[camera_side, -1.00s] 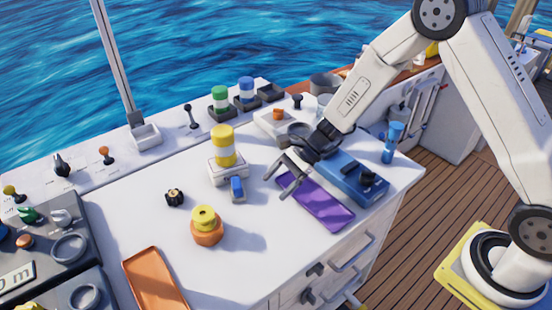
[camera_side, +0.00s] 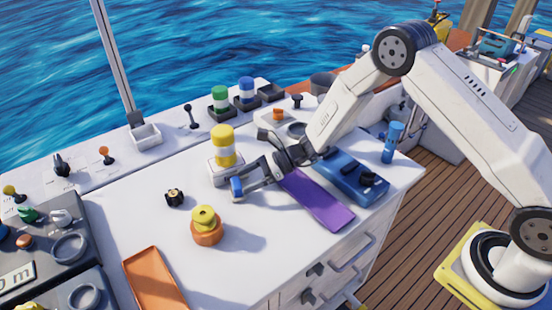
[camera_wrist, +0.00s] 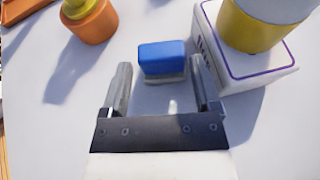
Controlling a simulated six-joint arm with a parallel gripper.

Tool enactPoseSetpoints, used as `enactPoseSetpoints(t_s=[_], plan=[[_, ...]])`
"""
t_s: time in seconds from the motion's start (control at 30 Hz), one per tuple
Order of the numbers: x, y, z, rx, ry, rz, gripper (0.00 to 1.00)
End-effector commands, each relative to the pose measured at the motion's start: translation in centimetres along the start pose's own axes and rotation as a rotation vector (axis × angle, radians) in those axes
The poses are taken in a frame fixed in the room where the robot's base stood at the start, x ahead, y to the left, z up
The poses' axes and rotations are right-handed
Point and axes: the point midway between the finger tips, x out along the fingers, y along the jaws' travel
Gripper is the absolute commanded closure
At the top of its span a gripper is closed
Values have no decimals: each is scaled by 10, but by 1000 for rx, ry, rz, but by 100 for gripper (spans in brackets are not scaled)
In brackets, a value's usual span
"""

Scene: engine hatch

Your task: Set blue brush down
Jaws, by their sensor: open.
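The blue brush (camera_side: 236,187) rests on the white worktop, in front of the yellow-and-white canister. In the wrist view the blue brush (camera_wrist: 162,58) has a blue block top and a greyish lower edge. My gripper (camera_side: 246,184) is low over the worktop, right at the brush. It is open: in the wrist view my gripper (camera_wrist: 160,72) has one finger on each side of the brush's near end, with gaps visible. The brush lies mostly at and just beyond the fingertips. The side view partly hides how far the fingers reach around it.
The yellow-and-white canister (camera_side: 223,147) stands on a white base close behind the brush. An orange pot (camera_side: 207,232) and a small black knob (camera_side: 175,197) lie to the left. A purple tray (camera_side: 320,203) and a blue case (camera_side: 352,182) are right. An orange tray (camera_side: 153,282) is front left.

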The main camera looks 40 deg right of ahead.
Motion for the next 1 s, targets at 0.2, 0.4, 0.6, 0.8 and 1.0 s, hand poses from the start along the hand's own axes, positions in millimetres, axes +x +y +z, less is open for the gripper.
enactPoseSetpoints(t_s=[0.2, 0.4, 0.6, 0.8, 1.0], plan=[[4, 0, 0, 0, 1, 0, 21], [14, 0, -1, -1, 2, 2, 21], [37, 0, -2, -1, 1, 3, 21], [54, -1, -2, 0, 2, 1, 21], [56, -1, -2, 0, 2, 0, 21]])
